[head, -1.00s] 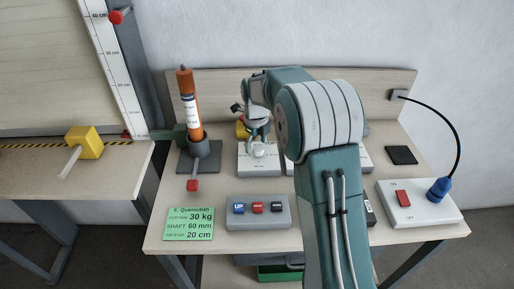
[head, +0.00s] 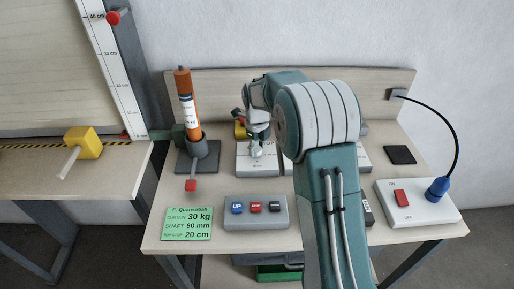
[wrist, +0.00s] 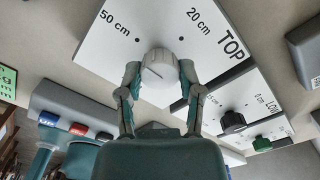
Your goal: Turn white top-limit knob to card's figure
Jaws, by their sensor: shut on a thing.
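The white knob (wrist: 160,66) sits on a white panel (wrist: 100,48) marked TOP, with dots by "50 cm" and "20 cm". My gripper (wrist: 160,76) is shut on it, one finger on each side. A thin dark line shows on the knob's face, but I cannot tell exactly which mark it points to. In the head view my gripper (head: 256,150) is low over the panel (head: 257,169) and mostly covers the knob. The green card (head: 187,224) reads curtain 30 kg, shaft 60 mm, top stop 20 cm.
A grey box (head: 256,213) with UP and other buttons stands in front. An orange tube (head: 187,92) stands in a holder at left. A switch box (head: 418,204) is at right.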

